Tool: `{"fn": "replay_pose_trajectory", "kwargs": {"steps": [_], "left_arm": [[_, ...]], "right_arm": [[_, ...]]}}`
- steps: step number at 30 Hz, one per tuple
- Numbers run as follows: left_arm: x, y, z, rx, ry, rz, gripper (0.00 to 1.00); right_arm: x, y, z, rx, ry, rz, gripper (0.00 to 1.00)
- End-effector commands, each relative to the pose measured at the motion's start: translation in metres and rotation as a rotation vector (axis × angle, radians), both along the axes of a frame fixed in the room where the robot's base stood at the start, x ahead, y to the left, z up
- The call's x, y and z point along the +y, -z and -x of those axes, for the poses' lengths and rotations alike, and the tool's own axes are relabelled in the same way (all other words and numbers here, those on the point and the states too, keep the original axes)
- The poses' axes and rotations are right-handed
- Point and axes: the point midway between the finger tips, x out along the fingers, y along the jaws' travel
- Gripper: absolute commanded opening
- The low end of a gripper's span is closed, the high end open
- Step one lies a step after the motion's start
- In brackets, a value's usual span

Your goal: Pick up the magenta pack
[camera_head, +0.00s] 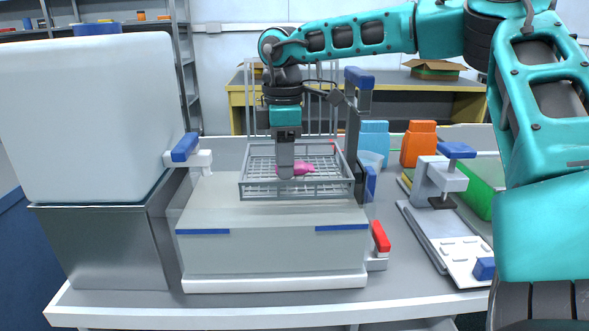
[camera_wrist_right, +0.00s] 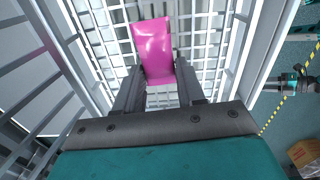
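The magenta pack (camera_head: 301,168) lies in a grey wire basket (camera_head: 300,190) on top of a pale box-shaped machine. My right gripper (camera_head: 285,170) points straight down into the basket, and its fingers hide part of the pack in the head view. In the right wrist view the pack (camera_wrist_right: 153,48) is glossy, with its near end between the two parted fingers (camera_wrist_right: 159,75). The fingers lie close along its sides. I cannot tell whether they touch or press on it. My left gripper is not in view.
A tall white block (camera_head: 90,110) stands on a grey cabinet at left. Blue (camera_head: 374,138) and orange (camera_head: 418,142) containers stand behind the basket at right. A clamp-like device with a blue top (camera_head: 455,150) is at right. The basket walls surround the right gripper closely.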

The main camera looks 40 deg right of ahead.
Motion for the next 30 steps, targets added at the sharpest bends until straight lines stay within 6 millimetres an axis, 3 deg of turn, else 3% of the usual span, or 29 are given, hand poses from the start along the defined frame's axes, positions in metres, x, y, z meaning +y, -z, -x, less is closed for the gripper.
{"fn": "replay_pose_trajectory", "kwargs": {"steps": [10,20,26,30], "left_arm": [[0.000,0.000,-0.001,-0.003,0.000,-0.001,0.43],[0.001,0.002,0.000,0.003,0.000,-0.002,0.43],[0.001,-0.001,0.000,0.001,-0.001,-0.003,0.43],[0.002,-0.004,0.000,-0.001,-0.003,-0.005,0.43]], "right_arm": [[0.000,0.000,0.000,0.000,0.000,0.000,0.07],[0.000,-0.005,0.000,-0.002,0.000,0.001,0.06],[0.000,-0.028,-0.001,-0.004,0.000,0.002,0.06],[0.000,-0.056,-0.001,-0.005,0.001,0.003,0.06]]}}
